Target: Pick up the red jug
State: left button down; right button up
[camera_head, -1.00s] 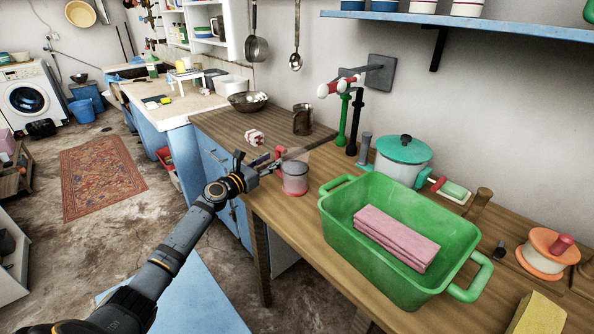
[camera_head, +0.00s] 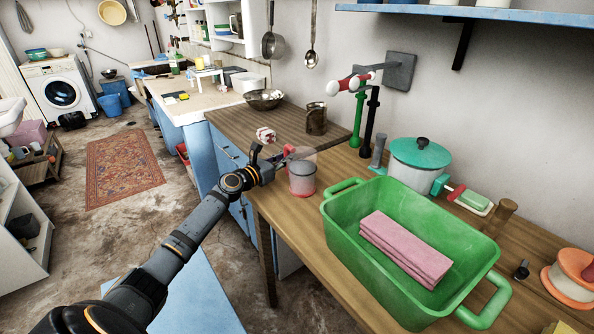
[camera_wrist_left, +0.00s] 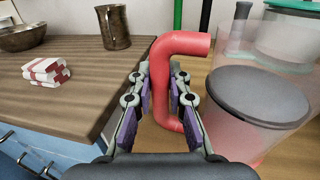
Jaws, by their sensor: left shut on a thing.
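The red jug (camera_head: 302,180) has clear walls, a red base and handle, and a grey round surface inside. It is upright at the front edge of the wooden counter, left of the green basin. My left gripper (camera_head: 278,162) reaches it from the left. In the left wrist view its fingers (camera_wrist_left: 160,85) are closed around the upright part of the red handle (camera_wrist_left: 180,45), and the jug body (camera_wrist_left: 250,115) is just to the right. I cannot tell whether the jug's base touches the counter. My right gripper is not in view.
The green basin (camera_head: 345,235) with folded pink cloth (camera_head: 405,247) stands right of the jug. Behind are a green and a black tap (camera_head: 365,120) and a teal-lidded pot (camera_head: 418,165). A metal mug (camera_head: 316,119) and red-white bundle (camera_head: 265,134) stand on the darker counter (camera_head: 240,125) beyond.

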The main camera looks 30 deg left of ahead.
aim_at(285, 145)
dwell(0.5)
pick_arm(q)
jog(key=shift+r, duration=0.25)
jog(key=shift+r+p, duration=0.35)
jog(key=shift+p, duration=0.05)
notch_tip(285, 145, up, 3)
jog(key=shift+s+r+p, duration=0.15)
jog(key=shift+r+p, duration=0.05)
jog(key=shift+p, duration=1.05)
jog(key=s+d+r+p, duration=0.6)
jog(key=s+r+p, duration=0.2)
jog(key=s+p, duration=0.4)
jog(key=shift+d+r+p, duration=0.25)
jog(key=shift+d+p, duration=0.1)
jog(key=shift+p, duration=0.15)
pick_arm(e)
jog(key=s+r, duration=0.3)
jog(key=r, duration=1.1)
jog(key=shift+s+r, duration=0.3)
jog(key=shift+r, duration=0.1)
pick_arm(q)
jog(key=shift+f, duration=0.15)
